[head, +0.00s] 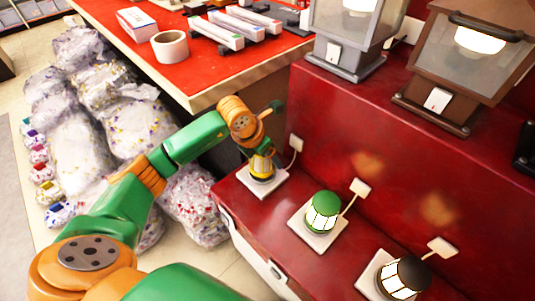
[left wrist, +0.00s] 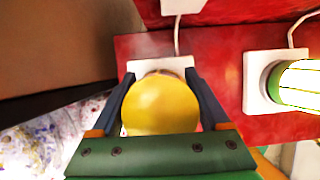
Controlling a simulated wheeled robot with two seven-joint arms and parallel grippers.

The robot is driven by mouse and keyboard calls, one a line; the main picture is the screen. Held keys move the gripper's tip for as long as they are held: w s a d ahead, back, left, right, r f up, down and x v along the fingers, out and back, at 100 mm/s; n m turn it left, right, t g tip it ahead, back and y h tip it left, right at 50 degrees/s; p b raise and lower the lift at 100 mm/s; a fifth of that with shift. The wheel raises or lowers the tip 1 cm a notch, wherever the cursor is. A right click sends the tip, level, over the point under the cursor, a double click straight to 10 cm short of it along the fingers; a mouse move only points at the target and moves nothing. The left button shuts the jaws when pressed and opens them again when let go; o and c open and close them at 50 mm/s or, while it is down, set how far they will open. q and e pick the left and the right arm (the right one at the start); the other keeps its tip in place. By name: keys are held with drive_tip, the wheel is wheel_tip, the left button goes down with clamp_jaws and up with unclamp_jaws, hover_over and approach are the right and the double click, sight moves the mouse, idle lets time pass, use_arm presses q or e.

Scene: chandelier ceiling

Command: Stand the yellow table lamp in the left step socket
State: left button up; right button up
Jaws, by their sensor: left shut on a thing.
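The yellow table lamp (head: 262,167) is upright at the left step socket (head: 253,190), a white square plate at the left end of the red step. It appears to be on the plate, but I cannot tell whether it is fully seated. My left gripper (head: 259,151) comes from above and is shut around the lamp. In the left wrist view the lamp's yellow dome (left wrist: 162,105) sits between the two dark fingers (left wrist: 160,82), with the white plate (left wrist: 160,64) behind it. The lamp's base is partly hidden there. My right gripper is not in view.
A green lamp (head: 324,211) and a black lamp (head: 406,275) stand on the other white plates to the right. Large lanterns (head: 345,40) stand on the upper ledge. A red-topped table (head: 190,75) is behind my arm, and clear bags (head: 80,140) lie on the floor left.

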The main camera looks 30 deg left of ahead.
use_arm(q)
drive_tip(key=shift+f+b, duration=0.4)
drive_tip(key=shift+f, duration=0.15)
drive_tip(key=o, duration=1.5)
drive_tip(key=shift+c, duration=0.2)
drive_tip(key=p+v, duration=0.1)
drive_tip(key=v, duration=0.5)
drive_tip(key=shift+s+r, duration=0.1)
drive_tip(key=shift+r, duration=0.2)
drive_tip(key=shift+s+a+r, duration=0.1)
drive_tip(key=shift+s+r, duration=0.05)
drive_tip(key=shift+r, duration=0.15)
